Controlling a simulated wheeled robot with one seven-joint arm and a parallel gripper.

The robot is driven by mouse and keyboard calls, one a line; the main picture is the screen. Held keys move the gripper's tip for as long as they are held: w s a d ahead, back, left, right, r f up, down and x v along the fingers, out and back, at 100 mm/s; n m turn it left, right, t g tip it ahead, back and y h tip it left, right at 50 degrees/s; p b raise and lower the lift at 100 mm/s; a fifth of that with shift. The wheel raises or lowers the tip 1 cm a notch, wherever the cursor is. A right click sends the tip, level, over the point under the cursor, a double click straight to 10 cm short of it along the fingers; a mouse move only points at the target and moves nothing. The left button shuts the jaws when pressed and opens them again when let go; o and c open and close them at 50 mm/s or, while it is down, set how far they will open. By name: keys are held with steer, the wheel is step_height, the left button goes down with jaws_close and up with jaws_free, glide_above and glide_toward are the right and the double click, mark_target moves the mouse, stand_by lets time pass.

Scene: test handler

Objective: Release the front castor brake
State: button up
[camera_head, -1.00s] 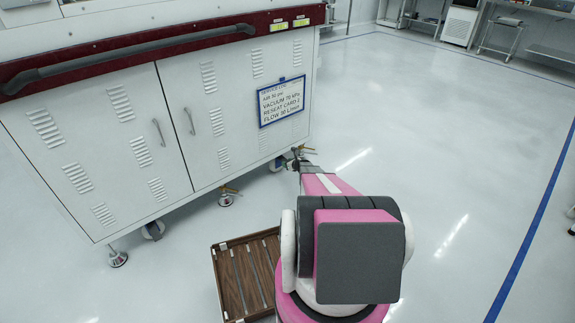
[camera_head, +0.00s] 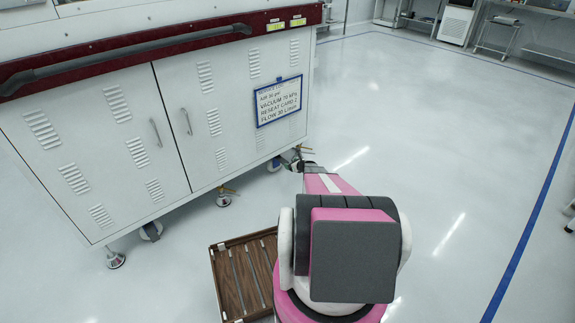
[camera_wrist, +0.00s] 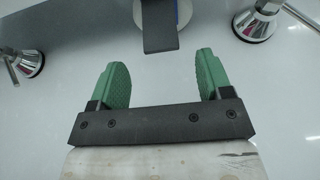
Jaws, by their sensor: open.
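In the wrist view a dark flat pedal (camera_wrist: 159,28), which looks like the castor's brake lever, sticks out from a round grey-blue castor wheel (camera_wrist: 183,10). My gripper (camera_wrist: 160,62) has its two green fingers wide apart with only floor between them. The pedal lies just beyond the fingertips, roughly centred between them, and no contact shows. In the head view the castor (camera_head: 274,164) is under the right end of the white cabinet (camera_head: 235,110), with my gripper (camera_head: 297,161) close on its right. The pedal is too small to make out there.
Chrome levelling feet stand on both sides of the castor in the wrist view, right (camera_wrist: 257,24) and left (camera_wrist: 29,64). Another castor (camera_head: 151,231) is under the cabinet's left part. A brown slatted tray (camera_head: 215,280) is beside my arm. Open floor (camera_head: 430,150) lies right.

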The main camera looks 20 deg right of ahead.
steer(key=v, duration=0.3)
steer(key=shift+s+d+r, duration=0.1)
steer(key=shift+s+r, duration=0.05)
steer(key=shift+s, duration=0.15)
steer(key=s+a+r+n+g+y, duration=0.1)
steer(key=s+a+r+n+g, duration=0.3)
steer(key=s+a+r+n, duration=0.55)
steer(key=s+a+r+n+g+y, duration=0.1)
steer(key=s+a+r+n+g, duration=0.2)
steer(key=s+a+r+n, duration=0.7)
steer(key=s+a+r+n+g+h, duration=0.2)
steer(key=s+a+r+n, duration=0.4)
steer(key=s+r, duration=0.3)
steer(key=s+a+r+n+g+h, duration=0.3)
steer(key=s+a+r+n, duration=0.3)
steer(key=s, duration=0.8)
step_height(320, 180, up, 3)
steer(key=shift+s+a+r+h, duration=0.15)
steer(key=shift+a+r+h, duration=0.05)
steer(key=shift+a+h, duration=0.45)
steer(key=shift+n, duration=0.25)
